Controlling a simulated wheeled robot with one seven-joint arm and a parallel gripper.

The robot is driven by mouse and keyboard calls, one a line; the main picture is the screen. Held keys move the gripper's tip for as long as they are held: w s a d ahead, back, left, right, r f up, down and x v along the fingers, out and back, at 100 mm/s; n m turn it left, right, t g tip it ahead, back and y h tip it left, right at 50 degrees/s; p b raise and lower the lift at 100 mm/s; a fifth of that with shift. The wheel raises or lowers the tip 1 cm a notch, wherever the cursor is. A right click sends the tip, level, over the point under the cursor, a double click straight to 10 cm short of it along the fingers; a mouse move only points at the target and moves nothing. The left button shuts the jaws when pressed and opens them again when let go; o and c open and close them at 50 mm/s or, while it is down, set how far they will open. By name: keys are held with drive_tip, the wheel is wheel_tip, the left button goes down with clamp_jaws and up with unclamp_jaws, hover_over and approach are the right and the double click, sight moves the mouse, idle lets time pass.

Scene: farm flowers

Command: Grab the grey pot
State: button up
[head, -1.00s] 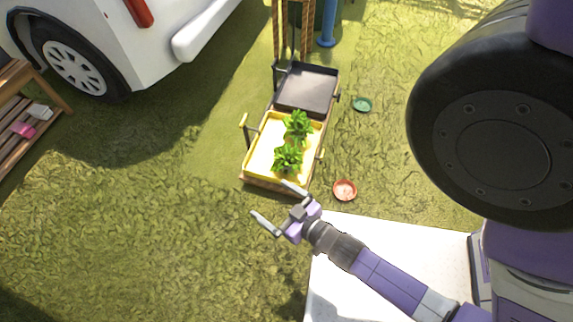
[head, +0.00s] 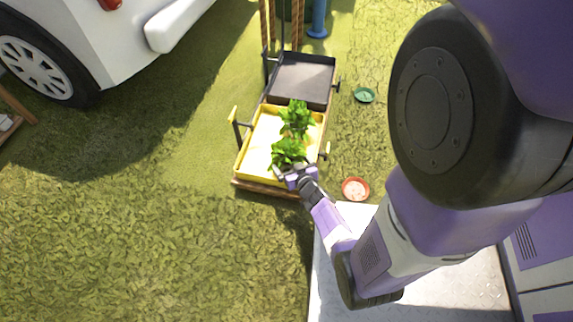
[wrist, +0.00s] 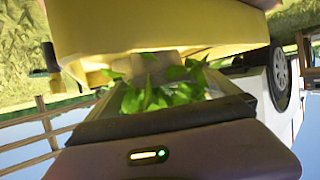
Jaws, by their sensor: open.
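Two leafy green plants stand in the yellow tray (head: 240,165), a far one (head: 297,118) and a near one (head: 288,151). Their leaves hide any pots in the head view. My gripper (head: 293,172) is open at the tray's near edge, close beside the near plant. In the wrist view, which looks upside down, a grey-beige pot (wrist: 152,66) shows partly between the yellow tray (wrist: 200,30) and the green leaves (wrist: 160,94). The leaves lie between the open fingers. I cannot tell whether a finger touches the pot.
A dark grey tray (head: 302,80) sits behind the yellow one. Upright handles (head: 240,125) stand at the yellow tray's sides. A red dish (head: 355,189) and a green dish (head: 364,95) lie on the grass to the right. A white vehicle (head: 110,45) stands at upper left.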

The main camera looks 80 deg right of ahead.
sight(285, 153)
drive_tip(key=b+x, duration=0.3)
drive_tip(key=x, duration=0.2)
drive_tip(key=shift+d, duration=0.15)
drive_tip(key=shift+w+d, duration=0.15)
drive_tip(key=shift+d, duration=0.05)
drive_tip(key=shift+c, duration=0.4)
drive_tip(key=shift+r, duration=0.1)
drive_tip(key=c, duration=1.6)
drive_tip(key=shift+c, duration=0.2)
